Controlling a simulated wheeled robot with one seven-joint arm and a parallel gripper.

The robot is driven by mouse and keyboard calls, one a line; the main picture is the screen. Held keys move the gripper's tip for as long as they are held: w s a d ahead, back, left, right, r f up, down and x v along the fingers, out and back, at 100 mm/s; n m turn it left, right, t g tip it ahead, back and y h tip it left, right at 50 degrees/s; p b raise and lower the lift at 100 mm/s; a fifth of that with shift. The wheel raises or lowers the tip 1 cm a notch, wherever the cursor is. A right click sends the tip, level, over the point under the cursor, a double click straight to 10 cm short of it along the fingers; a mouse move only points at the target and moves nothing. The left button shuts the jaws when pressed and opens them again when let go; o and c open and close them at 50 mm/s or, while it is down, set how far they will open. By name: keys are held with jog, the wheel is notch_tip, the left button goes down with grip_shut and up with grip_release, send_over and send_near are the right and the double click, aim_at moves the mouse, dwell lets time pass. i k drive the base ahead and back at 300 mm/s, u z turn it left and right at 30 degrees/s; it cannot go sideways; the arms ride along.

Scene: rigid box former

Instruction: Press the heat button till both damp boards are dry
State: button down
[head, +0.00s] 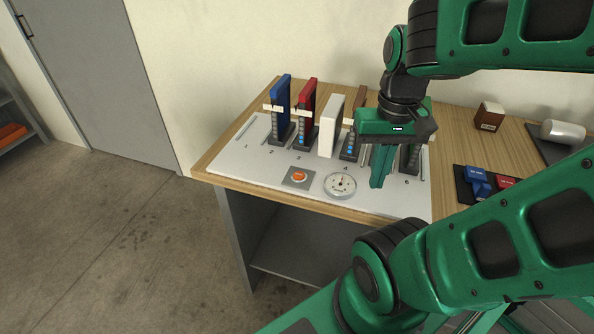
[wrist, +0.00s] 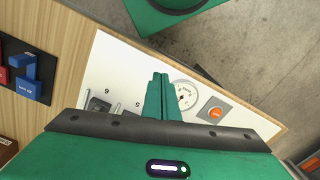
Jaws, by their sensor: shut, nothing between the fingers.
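The orange-red heat button (head: 299,177) sits on a grey plate at the front of the white panel (head: 230,163). It also shows in the wrist view (wrist: 216,112). A round white dial (head: 340,185) is right of it. Upright boards stand behind: blue (head: 282,105), red (head: 307,100), white (head: 330,126) and brown (head: 359,98). A dark indicator post (head: 349,148) by the brown board shows blue lights. My gripper (head: 377,186) is shut and empty, pointing down, right of the dial and apart from the button. My arm hides part of the right-hand slots.
A dark mat (head: 462,192) with blue blocks (head: 478,181) and a red block (head: 506,183) lies to the right. The panel's front left is clear.

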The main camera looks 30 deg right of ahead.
aim_at(298, 176)
jog(key=z, duration=0.7)
jog(key=k, duration=1.25)
jog(key=u, duration=0.7)
jog(key=i, duration=0.5)
